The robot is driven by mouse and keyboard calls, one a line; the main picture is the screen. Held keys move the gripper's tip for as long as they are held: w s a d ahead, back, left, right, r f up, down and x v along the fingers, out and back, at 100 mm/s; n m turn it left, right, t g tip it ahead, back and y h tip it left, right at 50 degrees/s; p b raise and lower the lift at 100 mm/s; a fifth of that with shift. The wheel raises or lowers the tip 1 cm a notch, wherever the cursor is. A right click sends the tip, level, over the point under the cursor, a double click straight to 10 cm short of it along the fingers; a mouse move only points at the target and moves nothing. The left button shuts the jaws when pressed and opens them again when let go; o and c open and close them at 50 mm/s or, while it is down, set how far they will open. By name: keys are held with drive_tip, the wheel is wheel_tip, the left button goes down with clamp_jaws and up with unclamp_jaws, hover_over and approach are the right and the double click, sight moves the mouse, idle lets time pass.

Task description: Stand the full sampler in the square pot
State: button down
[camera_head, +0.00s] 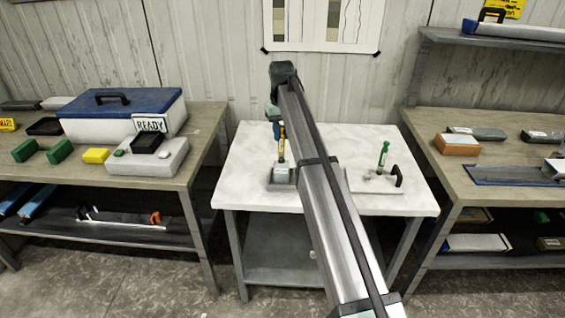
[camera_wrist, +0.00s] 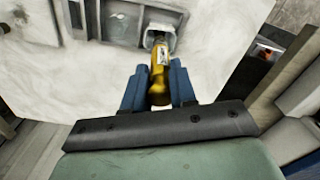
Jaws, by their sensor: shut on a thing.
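My gripper (camera_head: 277,130) is over the left part of the white table, its blue fingers (camera_wrist: 160,86) shut on a yellow sampler (camera_head: 282,147). The sampler is roughly upright and has a pale label in the wrist view (camera_wrist: 161,56). Its lower end is at the mouth of a small pale square pot (camera_wrist: 153,30), which also shows as a grey block in the head view (camera_head: 281,184). I cannot tell whether the tip is inside or just above it. A green sampler (camera_head: 383,156) stands upright at the right of the table.
A grey tray (camera_wrist: 117,18) adjoins the pot. Left bench (camera_head: 200,150) holds a blue-lidded box (camera_head: 90,129) and blocks; the right bench (camera_head: 460,187) holds blocks and a blue tray. The white table's middle is partly hidden by my arm.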

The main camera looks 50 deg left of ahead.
sight(282, 127)
drive_tip(key=shift+f, duration=4.35)
drive_tip(key=c, duration=0.9)
unclamp_jaws()
wheel_tip(282, 127, up, 12)
drive_tip(key=shift+r, duration=0.15)
